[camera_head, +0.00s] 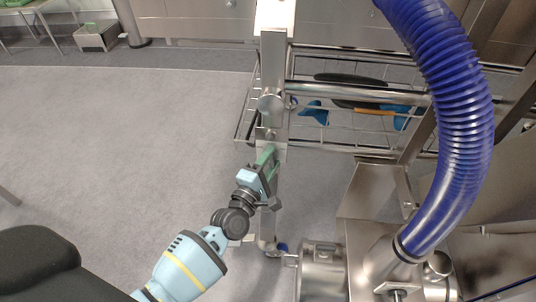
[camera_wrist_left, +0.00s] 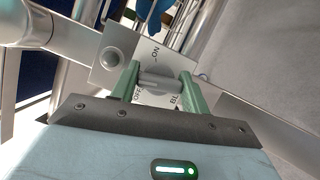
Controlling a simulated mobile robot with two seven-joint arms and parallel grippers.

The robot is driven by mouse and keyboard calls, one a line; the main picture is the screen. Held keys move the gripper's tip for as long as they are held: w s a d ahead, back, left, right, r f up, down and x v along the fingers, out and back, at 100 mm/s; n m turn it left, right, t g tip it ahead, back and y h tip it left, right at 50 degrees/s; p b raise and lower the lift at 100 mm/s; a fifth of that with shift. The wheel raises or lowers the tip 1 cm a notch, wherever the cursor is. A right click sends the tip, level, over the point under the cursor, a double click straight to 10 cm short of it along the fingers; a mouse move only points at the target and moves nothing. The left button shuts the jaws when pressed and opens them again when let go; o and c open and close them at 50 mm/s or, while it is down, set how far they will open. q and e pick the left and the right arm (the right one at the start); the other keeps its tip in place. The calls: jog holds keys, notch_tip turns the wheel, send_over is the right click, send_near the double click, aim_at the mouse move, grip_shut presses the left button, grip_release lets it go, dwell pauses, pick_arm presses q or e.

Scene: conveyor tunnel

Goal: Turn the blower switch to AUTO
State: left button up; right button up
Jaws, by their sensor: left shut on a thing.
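The blower switch is a grey knob (camera_wrist_left: 157,79) on a pale metal plate (camera_wrist_left: 128,50) in the left wrist view. ON is printed on the plate, OFF nearer my gripper, and a cut-off word starting BL. I cannot read AUTO. My left gripper (camera_wrist_left: 160,74) has its two green fingers shut on the knob, one on each side. In the head view, my left gripper (camera_head: 267,154) reaches the steel post from the lower left; the knob is hidden there. Which mark the knob points at is not clear. My right gripper is not in view.
A steel post (camera_head: 272,62) rises above my gripper. A wire rack (camera_head: 330,140) holds blue items and a dark pan-like thing behind it. A thick blue hose (camera_head: 460,120) curves down at right to steel machinery. Open grey floor (camera_head: 130,140) lies at left.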

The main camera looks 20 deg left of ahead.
pick_arm(q)
jog(key=shift+r+m+g+p, duration=0.15)
jog(key=shift+m+g+p, duration=0.15)
jog(key=shift+m+p, duration=0.9)
jog(key=shift+f, duration=0.2)
jog(key=o, duration=0.8)
jog(key=shift+o, duration=0.9)
